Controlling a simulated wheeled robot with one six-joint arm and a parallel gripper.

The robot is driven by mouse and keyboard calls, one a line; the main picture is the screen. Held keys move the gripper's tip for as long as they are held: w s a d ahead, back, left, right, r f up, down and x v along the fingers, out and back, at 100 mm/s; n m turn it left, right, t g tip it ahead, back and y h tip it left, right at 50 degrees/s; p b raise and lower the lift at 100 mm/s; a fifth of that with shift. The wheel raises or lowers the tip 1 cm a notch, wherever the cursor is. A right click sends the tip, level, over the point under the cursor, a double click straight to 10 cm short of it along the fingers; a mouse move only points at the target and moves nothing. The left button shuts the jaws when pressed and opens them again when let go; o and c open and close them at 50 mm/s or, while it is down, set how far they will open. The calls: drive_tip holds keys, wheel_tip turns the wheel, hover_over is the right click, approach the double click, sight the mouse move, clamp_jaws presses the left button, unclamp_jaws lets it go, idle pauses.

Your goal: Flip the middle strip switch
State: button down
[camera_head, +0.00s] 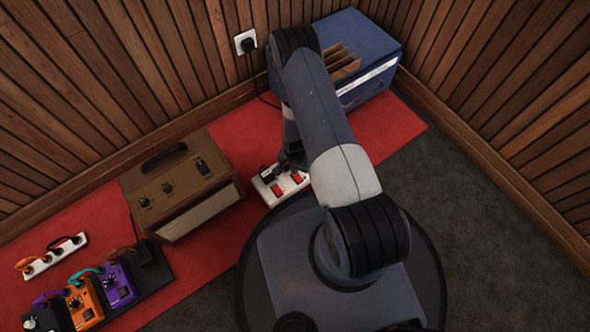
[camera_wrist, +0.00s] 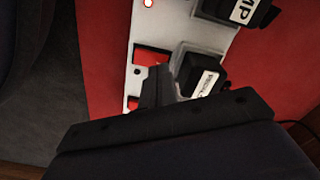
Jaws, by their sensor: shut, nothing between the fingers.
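A white power strip (camera_head: 268,192) lies on the red mat, partly hidden by my arm. Red rocker switches show on it, one at its left (camera_head: 277,190) and one farther right (camera_head: 297,180). In the wrist view the strip (camera_wrist: 213,36) carries a red switch (camera_wrist: 151,55) and the edge of another red switch (camera_wrist: 133,103), mostly hidden by my gripper. I cannot tell which is the middle one. My gripper (camera_wrist: 160,82) is shut and empty, with its fingertips over the strip beside the upper switch. Contact cannot be made out.
Black labelled plugs (camera_wrist: 208,78) sit in the strip close beside the fingers. A brown amplifier (camera_head: 180,185) stands left of the strip. A blue crate (camera_head: 375,45) is behind, near a wall outlet (camera_head: 245,42). Effect pedals (camera_head: 85,300) lie at lower left.

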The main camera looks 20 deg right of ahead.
drive_tip(key=shift+f+b, duration=0.9)
drive_tip(key=shift+f, duration=0.05)
idle(0.9)
drive_tip(key=shift+r, duration=0.1)
drive_tip(key=shift+r+p, duration=2.1)
drive_tip(key=shift+r, duration=1.35)
drive_tip(key=shift+f, duration=0.15)
